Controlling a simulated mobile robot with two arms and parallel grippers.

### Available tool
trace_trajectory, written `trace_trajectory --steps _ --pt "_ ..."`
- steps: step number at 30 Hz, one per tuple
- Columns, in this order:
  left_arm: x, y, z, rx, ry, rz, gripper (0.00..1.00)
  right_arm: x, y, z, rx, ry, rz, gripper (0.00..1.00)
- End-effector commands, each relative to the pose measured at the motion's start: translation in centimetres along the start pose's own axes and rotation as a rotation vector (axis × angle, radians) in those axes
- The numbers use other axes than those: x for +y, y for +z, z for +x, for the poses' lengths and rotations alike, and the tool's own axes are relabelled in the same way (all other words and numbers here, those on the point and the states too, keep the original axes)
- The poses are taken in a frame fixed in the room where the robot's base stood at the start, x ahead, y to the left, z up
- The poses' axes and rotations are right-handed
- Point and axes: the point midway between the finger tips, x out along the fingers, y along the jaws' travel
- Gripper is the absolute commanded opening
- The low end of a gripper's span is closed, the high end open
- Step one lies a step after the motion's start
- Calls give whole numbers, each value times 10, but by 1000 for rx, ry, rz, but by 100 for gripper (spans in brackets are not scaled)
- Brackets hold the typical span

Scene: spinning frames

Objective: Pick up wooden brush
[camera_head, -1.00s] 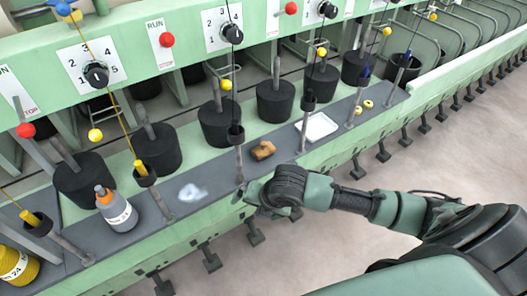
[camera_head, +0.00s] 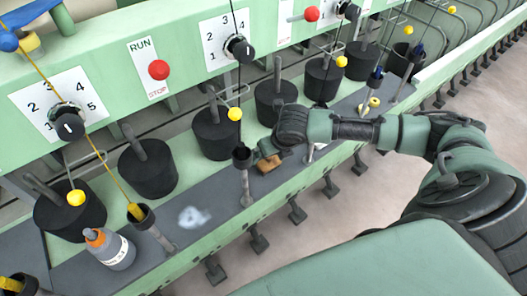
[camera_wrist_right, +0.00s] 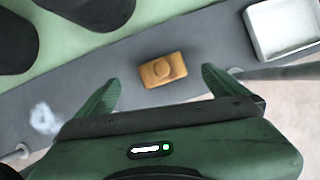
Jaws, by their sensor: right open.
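The wooden brush (camera_head: 269,163) lies on the grey shelf of the green machine, partly hidden by my right gripper in the head view. In the head view my right gripper (camera_head: 279,146) is over the shelf by the brush. My left gripper is not in view.
A white tray (camera_wrist_right: 285,30) lies right of the brush, with a grey rod (camera_wrist_right: 280,72) in front. White fluff (camera_head: 193,217) and a bottle (camera_head: 109,249) are on the shelf to the left. Black cylinders (camera_head: 213,134) line the back. A post (camera_head: 245,185) stands left of the brush.

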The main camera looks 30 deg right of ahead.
Motion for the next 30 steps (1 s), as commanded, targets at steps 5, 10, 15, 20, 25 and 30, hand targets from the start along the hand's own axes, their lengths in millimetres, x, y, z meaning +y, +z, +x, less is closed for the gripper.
trace_trajectory --steps 5,10,15,20,25,30 --pt "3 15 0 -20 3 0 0 0 -1 18 3 1 2 100" --pt "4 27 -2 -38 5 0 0 0 -3 38 3 0 2 100" --pt "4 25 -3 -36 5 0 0 -1 -4 64 1 0 2 100" --pt "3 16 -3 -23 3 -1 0 -1 -4 76 0 1 1 100" --pt "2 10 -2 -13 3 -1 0 -2 -4 77 0 0 0 100" --pt "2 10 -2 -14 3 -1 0 -2 -4 77 0 0 0 64"
